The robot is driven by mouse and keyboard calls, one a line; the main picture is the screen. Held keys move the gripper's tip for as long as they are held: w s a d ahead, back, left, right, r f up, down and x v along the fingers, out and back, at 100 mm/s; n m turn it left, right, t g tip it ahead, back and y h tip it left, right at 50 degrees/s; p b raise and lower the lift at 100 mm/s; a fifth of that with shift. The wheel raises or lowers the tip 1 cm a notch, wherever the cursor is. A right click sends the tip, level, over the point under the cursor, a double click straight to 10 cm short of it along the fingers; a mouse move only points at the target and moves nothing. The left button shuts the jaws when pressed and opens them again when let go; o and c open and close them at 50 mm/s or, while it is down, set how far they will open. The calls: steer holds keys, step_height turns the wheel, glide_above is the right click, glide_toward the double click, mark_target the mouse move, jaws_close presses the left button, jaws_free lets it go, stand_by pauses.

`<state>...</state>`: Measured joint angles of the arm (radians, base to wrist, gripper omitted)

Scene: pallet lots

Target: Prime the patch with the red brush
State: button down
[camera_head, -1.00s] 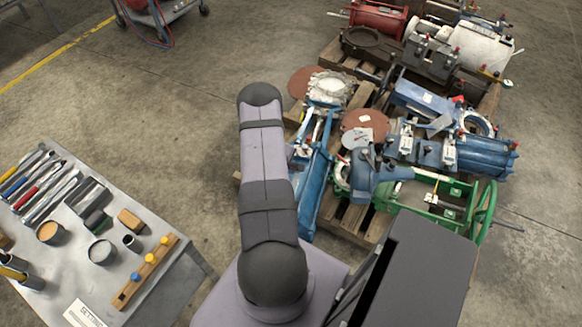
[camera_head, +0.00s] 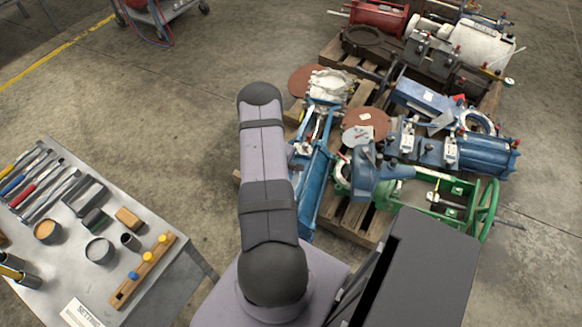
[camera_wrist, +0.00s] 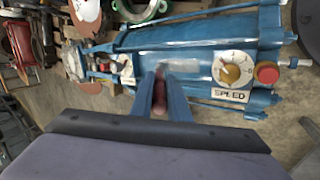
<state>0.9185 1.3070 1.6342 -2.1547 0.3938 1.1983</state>
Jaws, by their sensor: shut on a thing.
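In the wrist view, my gripper (camera_wrist: 160,80) is shut on the red brush (camera_wrist: 160,98), whose dark red handle shows between the two blue fingers. The fingertips are over the blue cylinder (camera_wrist: 215,42) of a machine. A pale grey patch (camera_wrist: 182,66) lies on the cylinder just ahead and to the right of the fingertips. The brush's tip is too small and blurred to tell whether it touches the patch. In the head view, my arm hides the gripper and brush, and I cannot make out the patch.
A dial (camera_wrist: 230,73) marked SPEED and a red knob (camera_wrist: 267,74) sit right of the patch. The pallet (camera_head: 355,222) is crowded with machine parts. A metal table (camera_head: 190,262) at left holds tools, cups and a wooden rack (camera_head: 145,268). Floor between them is clear.

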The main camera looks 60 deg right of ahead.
steer(key=shift+f, duration=0.1)
steer(key=shift+s+a, duration=0.25)
steer(key=shift+a, duration=0.65)
steer(key=shift+w+d+b, duration=0.25)
steer(key=shift+d+b, duration=0.5)
steer(key=shift+d, duration=0.15)
steer(key=shift+s+a+b, duration=0.25)
steer(key=shift+a+b, duration=0.15)
steer(key=shift+a, duration=0.55)
